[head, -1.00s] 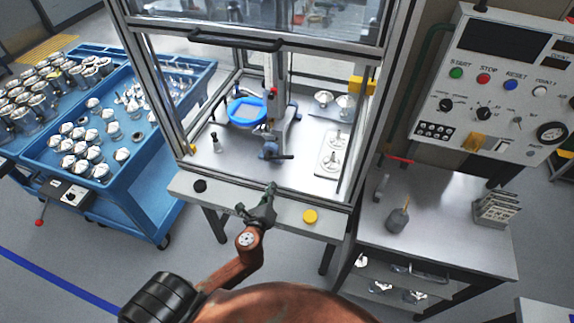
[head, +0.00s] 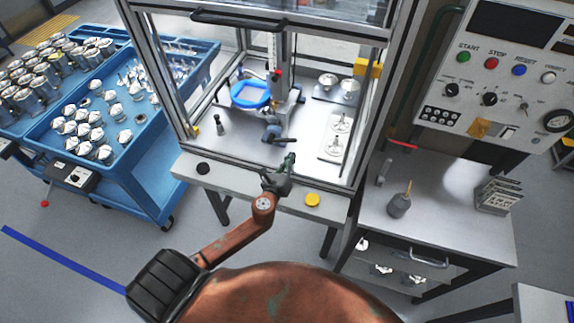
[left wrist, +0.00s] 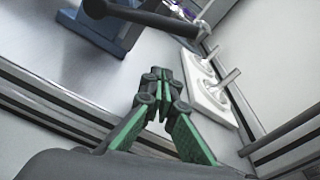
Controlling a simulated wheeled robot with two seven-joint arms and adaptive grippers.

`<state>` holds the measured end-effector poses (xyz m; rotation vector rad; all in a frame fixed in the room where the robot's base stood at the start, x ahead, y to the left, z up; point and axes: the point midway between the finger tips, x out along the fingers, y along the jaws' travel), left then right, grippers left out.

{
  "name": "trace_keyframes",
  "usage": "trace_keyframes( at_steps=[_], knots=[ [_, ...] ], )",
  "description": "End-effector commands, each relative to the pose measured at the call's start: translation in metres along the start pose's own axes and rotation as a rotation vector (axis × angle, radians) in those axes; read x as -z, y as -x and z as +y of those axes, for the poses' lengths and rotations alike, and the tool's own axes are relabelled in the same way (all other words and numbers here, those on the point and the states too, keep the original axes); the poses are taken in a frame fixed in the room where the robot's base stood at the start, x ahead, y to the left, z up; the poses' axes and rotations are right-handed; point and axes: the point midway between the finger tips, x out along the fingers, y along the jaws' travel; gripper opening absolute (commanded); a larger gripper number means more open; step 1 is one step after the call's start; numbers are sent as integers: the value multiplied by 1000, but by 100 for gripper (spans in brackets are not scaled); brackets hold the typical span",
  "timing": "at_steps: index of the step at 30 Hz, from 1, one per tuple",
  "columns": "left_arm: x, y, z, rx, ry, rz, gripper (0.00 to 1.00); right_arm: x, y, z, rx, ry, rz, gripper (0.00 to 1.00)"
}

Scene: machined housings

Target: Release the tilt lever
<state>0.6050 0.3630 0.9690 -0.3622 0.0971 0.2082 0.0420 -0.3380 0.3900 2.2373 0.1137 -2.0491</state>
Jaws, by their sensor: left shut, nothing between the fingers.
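The tilt lever (head: 285,138) is a short dark arm at the foot of a fixture with a bright blue ring (head: 250,95), inside the framed enclosure. In the left wrist view the lever (left wrist: 150,15) is a dark rod with a rounded end, beside a blue base (left wrist: 112,38). My left gripper (head: 291,157) is shut and empty at the front opening of the enclosure, a little in front of the lever. In the left wrist view its green-padded fingers (left wrist: 162,82) lie below the lever's end, apart from it. My right gripper is out of view.
A white plate with metal parts (head: 337,135) lies right of the fixture. Frame posts (head: 372,100) bound the opening. The front ledge carries a black button (head: 203,169) and a yellow button (head: 312,200). A blue cart (head: 130,165) stands left, a control panel (head: 500,90) right.

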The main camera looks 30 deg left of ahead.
Motion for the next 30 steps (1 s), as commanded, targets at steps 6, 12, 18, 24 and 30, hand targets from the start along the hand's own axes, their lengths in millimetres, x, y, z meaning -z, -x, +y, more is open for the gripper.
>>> trace_keyframes(
  at_steps=[6,12,18,24,30],
  knots=[
    [-11,-30,0,0,1,0,0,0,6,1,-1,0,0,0],
    [-34,-22,0,0,1,-1,0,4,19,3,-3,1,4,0],
    [-38,-19,0,0,1,1,0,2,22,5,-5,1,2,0],
    [-37,-19,1,-1,1,0,0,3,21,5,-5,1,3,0],
    [-38,-21,-4,7,11,2,0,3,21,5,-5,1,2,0]
  ],
)
